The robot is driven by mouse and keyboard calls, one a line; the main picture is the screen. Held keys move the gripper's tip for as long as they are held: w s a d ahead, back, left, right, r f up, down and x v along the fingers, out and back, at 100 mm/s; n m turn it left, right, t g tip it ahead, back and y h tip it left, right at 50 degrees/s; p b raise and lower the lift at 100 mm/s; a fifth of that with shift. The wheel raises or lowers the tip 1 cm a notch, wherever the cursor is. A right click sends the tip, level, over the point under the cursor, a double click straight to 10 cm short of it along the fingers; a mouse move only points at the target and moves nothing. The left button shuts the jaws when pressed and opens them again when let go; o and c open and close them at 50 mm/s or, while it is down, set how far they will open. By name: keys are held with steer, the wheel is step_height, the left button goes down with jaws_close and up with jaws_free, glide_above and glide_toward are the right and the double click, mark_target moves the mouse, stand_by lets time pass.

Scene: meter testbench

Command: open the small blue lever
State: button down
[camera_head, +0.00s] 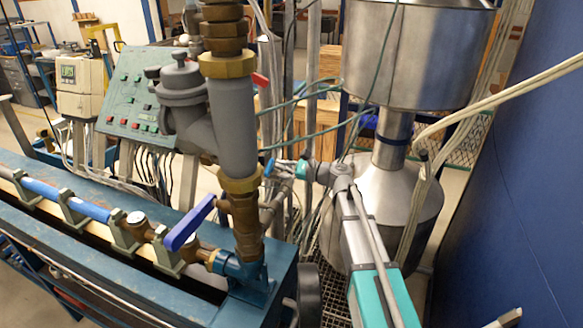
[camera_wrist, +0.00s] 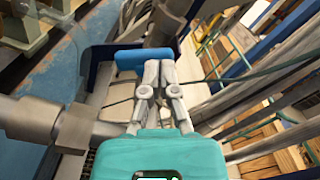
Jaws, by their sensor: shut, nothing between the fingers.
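The small blue lever (camera_head: 269,167) shows in the head view just right of the brown and grey vertical pipe, at the tip of my gripper (camera_head: 279,169). In the wrist view the lever (camera_wrist: 143,60) is a short blue bar lying crosswise behind my gripper's fingertips (camera_wrist: 158,66). The fingers are shut together with nothing between them. The tips overlap the right part of the bar in that picture. I cannot tell whether they touch it. Part of the lever and its mount are hidden behind the fingers.
A larger blue lever (camera_head: 190,223) sits on the lower pipe to the left. The vertical pipe (camera_head: 232,110) stands close left of my gripper. A steel tank (camera_head: 415,55) stands right. Green cables (camera_head: 305,97) hang near the gripper.

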steer(key=shift+w+a, duration=0.15)
steer(key=shift+a, duration=0.2)
steer(key=shift+a, duration=0.1)
